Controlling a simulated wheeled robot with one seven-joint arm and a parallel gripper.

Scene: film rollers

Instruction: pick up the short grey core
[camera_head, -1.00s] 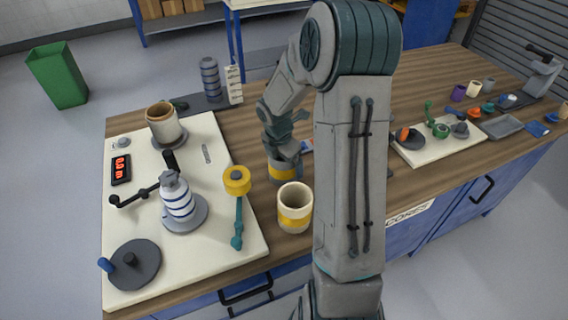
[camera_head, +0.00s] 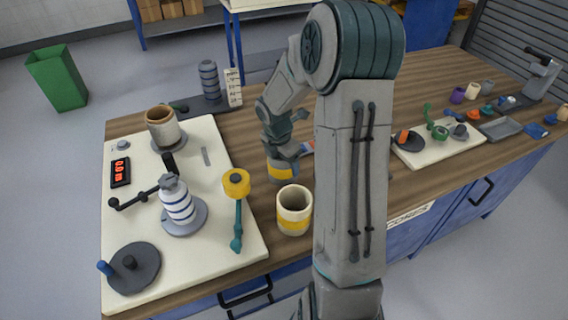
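A short grey core with a yellow band (camera_head: 280,174) stands upright on the wooden bench, just behind a taller cream core with a yellow band (camera_head: 294,211). My gripper (camera_head: 284,152) points down right at the top of the grey core and hides its upper part. I cannot tell whether the fingers are around the core or above it, nor whether they are open or shut.
A cream board (camera_head: 230,262) at left carries a brown-rimmed roller (camera_head: 162,127), a white-and-blue striped roller (camera_head: 178,204) and a yellow-headed lever (camera_head: 237,184). A smaller board (camera_head: 440,152) with parts and several small cups stand at right. My arm hides the bench's middle.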

